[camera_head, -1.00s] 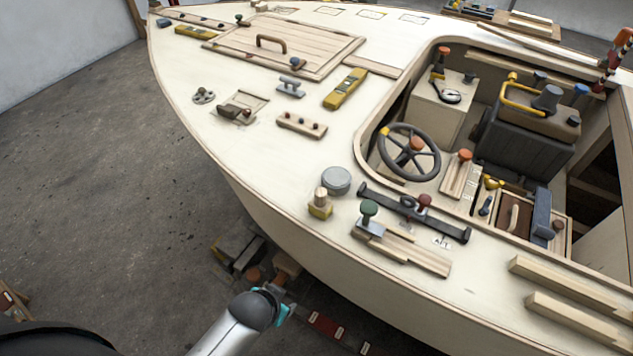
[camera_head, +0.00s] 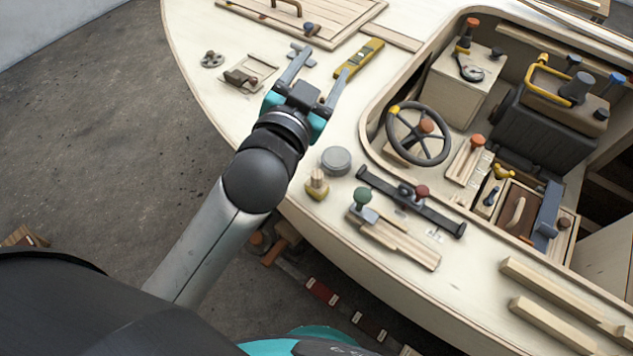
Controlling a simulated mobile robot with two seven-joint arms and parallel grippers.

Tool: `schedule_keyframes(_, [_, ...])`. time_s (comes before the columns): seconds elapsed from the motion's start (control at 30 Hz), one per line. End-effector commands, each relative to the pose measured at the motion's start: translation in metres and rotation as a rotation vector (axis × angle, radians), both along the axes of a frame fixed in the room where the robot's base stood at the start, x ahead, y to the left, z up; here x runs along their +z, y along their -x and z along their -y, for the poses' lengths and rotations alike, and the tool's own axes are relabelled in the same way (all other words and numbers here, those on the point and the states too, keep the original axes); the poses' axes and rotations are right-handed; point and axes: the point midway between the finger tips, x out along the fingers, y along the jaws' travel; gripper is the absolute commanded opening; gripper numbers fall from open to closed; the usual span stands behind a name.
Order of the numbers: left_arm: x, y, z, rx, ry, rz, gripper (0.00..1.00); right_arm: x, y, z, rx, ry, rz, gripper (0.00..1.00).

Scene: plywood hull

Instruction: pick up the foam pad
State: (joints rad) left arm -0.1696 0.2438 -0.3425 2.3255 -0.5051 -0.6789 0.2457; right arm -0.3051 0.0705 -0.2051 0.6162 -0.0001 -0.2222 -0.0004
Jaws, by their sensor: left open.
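No thing is clearly marked as the foam pad. A round grey disc (camera_head: 336,160) lies flat on the pale deck near its edge, and a blue-grey slab (camera_head: 548,213) stands upright by the tray in the cockpit; I cannot tell whether either is foam. My left gripper (camera_head: 323,65) is open, with nothing seen between its fingers. It is over the deck beyond the disc, up and left of it in the picture, apart from it. The gripper and its arm hide part of the deck and a wooden block there. My right gripper is not in view.
A yellow level (camera_head: 360,57) lies close to the right fingertip. A wood block with a brass-coloured base (camera_head: 317,185), a black bar (camera_head: 412,202) and a green-knobbed tool (camera_head: 363,200) crowd the disc's near side. The steering wheel (camera_head: 418,133) rises in the cockpit.

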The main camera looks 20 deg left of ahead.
Motion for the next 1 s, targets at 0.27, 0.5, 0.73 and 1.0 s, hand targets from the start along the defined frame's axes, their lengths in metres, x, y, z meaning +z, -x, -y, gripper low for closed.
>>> schedule_keyframes(0.27, [0.124,0.004,0.090,-0.339,-0.174,0.581,0.67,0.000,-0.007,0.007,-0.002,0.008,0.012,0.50])
schedule_keyframes(0.5, [0.155,0.060,0.175,-0.746,-0.417,0.944,0.67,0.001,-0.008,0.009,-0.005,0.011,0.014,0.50])
schedule_keyframes(0.73, [0.109,0.111,0.225,-1.200,-0.750,1.104,0.67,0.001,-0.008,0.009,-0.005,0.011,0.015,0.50])
schedule_keyframes(1.0, [0.006,0.118,0.205,-1.719,-1.257,0.954,0.67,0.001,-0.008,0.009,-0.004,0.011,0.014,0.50])
